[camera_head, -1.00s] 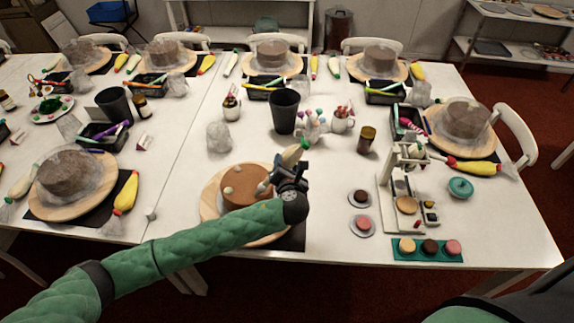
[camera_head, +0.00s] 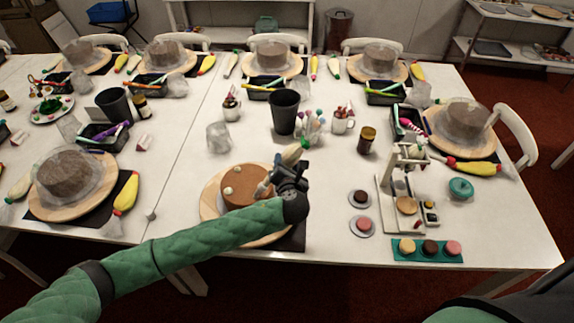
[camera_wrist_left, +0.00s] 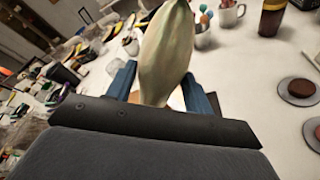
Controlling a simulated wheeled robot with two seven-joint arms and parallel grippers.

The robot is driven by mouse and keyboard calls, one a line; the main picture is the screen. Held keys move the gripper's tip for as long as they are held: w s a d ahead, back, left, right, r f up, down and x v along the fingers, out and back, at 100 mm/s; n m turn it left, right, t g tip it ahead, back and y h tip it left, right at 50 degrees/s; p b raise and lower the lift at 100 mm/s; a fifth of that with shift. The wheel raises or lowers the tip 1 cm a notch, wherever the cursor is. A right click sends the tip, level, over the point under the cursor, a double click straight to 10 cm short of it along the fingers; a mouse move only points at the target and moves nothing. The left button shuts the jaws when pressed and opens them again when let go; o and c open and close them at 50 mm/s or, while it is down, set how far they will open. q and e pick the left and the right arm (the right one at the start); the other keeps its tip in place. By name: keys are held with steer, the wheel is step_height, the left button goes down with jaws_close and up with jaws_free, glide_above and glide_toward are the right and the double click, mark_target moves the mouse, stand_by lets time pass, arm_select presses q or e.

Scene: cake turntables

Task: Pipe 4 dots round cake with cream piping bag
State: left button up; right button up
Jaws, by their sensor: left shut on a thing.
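The brown cake (camera_head: 243,194) stands on a round wooden turntable (camera_head: 212,212) near the table's front edge. Small white cream dots (camera_head: 228,190) show on the left and far side of its top. My left gripper (camera_head: 287,172) is shut on the pale cream piping bag (camera_head: 296,152), over the cake's right side. The bag's nozzle end points down-left at the cake top; whether it touches I cannot tell. In the left wrist view the bag (camera_wrist_left: 167,50) sits between the blue fingers (camera_wrist_left: 160,90). The arm and gripper hide the cake's right part. My right gripper is not in view.
A black cup (camera_head: 284,112), a clear glass (camera_head: 218,137) and cake-pop sticks (camera_head: 312,122) stand behind the cake. To the right are small plates with macarons (camera_head: 362,225), a white stand (camera_head: 384,200) and a teal tray (camera_head: 400,254).

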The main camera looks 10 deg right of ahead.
mark_target(287, 155)
arm_select(q)
steer(key=shift+r, duration=0.2)
stand_by(0.5)
steer(key=o, duration=0.4)
steer(key=shift+c, duration=0.3)
steer(key=shift+r, duration=1.5)
